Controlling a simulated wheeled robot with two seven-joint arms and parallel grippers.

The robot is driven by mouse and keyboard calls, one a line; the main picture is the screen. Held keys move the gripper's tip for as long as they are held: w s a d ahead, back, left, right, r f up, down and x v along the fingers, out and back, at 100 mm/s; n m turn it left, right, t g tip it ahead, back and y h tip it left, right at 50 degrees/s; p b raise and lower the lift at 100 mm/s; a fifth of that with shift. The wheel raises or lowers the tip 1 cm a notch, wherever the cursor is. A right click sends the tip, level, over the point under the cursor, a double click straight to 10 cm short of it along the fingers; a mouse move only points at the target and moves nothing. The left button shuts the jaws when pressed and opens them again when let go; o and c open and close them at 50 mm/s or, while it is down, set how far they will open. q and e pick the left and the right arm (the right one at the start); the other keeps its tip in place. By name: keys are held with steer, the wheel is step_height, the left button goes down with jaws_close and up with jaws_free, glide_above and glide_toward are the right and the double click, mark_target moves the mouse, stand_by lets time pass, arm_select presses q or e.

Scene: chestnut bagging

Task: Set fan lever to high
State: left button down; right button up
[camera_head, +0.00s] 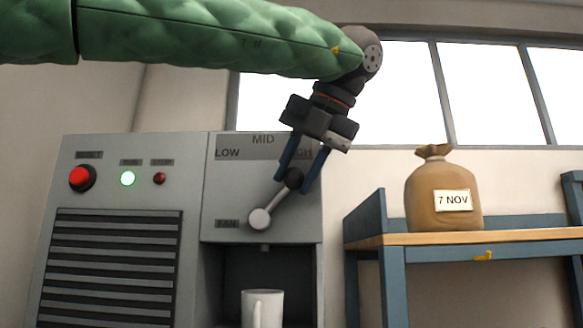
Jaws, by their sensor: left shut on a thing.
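The fan lever (276,204) is on the front of a grey machine, with a pale round pivot and a dark knob. It slants up and to the right from its pivot, towards the partly hidden HIGH label (304,154). LOW (227,154) and MID (263,140) are printed to the left and top of the scale. My left gripper (300,185) comes down from above, its blue fingers shut on the lever's knob. It covers part of the HIGH label. My right gripper is not in view.
A white mug (262,308) stands in the bay below. A tied brown sack (432,200) marked 7 NOV sits on the bench (500,238) at right.

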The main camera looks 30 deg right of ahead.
arm_select(q)
steer(key=shift+s+d+f, duration=0.25)
steer(key=shift+f, duration=0.45)
steer(key=c, duration=1.2)
jaws_free()
steer(key=shift+s, duration=0.1)
steer(key=shift+o, duration=0.6)
steer(key=shift+s+d, duration=0.1)
steer(key=shift+d, duration=0.2)
steer(key=shift+r, duration=0.4)
steer(key=b+v, duration=0.2)
steer(key=v, duration=0.5)
steer(key=shift+r, duration=0.2)
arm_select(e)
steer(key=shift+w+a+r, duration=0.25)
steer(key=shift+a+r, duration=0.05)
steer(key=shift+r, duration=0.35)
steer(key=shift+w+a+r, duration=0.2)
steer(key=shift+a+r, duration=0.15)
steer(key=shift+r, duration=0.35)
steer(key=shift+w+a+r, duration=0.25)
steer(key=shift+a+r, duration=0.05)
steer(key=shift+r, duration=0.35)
